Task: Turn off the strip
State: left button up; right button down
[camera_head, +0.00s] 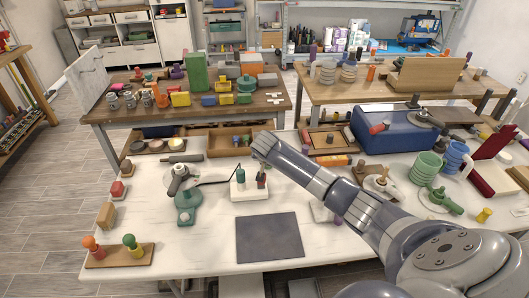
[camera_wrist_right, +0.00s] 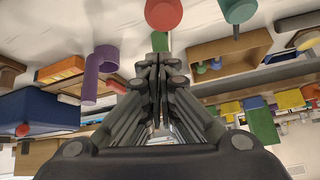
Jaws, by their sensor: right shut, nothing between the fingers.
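A white block (camera_head: 250,193), which looks like the strip, lies on the white table behind the dark mat. A teal plug-like piece (camera_head: 240,176) with a black cord stands on its left part. Small red and dark green parts show at its right. My right arm reaches over from the right, its wrist hiding most of the gripper in the head view. In the right wrist view my right gripper (camera_wrist_right: 158,62) is shut and empty. A red round piece (camera_wrist_right: 163,12) and the teal piece (camera_wrist_right: 240,10) are ahead of it. Whether the fingers touch anything is unclear. My left gripper is out of view.
A dark grey mat (camera_head: 269,238) lies in front of the strip. A teal and grey device (camera_head: 187,205) stands to its left, and a wooden tray (camera_head: 229,140) behind.

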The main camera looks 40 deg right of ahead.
pick_arm(q)
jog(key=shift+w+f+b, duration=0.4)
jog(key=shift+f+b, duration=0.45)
jog(key=shift+b, duration=0.25)
pick_arm(e)
jog(key=v, duration=0.9)
jog(key=shift+d+r, duration=0.15)
jog(key=shift+r, duration=0.2)
jog(key=shift+w, duration=0.15)
